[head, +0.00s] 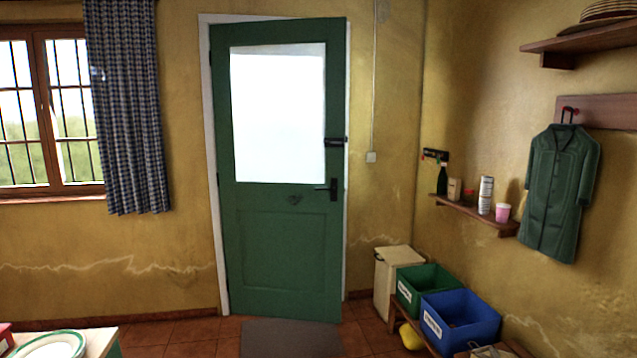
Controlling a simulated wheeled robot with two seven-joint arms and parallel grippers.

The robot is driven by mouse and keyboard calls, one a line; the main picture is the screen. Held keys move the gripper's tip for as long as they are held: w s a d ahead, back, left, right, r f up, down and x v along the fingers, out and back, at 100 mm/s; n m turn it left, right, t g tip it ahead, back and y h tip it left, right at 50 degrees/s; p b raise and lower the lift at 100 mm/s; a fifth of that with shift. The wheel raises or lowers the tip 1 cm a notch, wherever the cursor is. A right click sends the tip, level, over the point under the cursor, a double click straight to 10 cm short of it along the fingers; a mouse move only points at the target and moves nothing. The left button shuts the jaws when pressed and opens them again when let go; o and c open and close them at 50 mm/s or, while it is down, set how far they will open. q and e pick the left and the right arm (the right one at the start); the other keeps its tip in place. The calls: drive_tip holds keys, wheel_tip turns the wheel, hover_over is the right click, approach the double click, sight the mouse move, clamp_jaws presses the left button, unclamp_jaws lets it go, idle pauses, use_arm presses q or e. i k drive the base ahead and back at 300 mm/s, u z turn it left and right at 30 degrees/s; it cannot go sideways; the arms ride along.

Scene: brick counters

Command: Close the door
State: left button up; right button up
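The green door (285,250) stands in the back wall in the head view, with a bright frosted window pane (278,115) in its upper half. Its right edge looks nearer to me than its left edge and covers part of the white frame (206,120), so it appears slightly ajar toward me, with its hinge side on the left. A dark lever handle (333,189) is at its right edge, and a dark lock (335,142) sits above it. Neither of my grippers is in view.
A dark mat (290,340) lies on the tiled floor before the door. To the right are a cream bin (384,285), a green crate (424,288) and a blue crate (462,325) on a low bench. A table corner with a plate (50,347) is at bottom left.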

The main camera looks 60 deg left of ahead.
sight(284, 242)
drive_tip(key=u, duration=2.4)
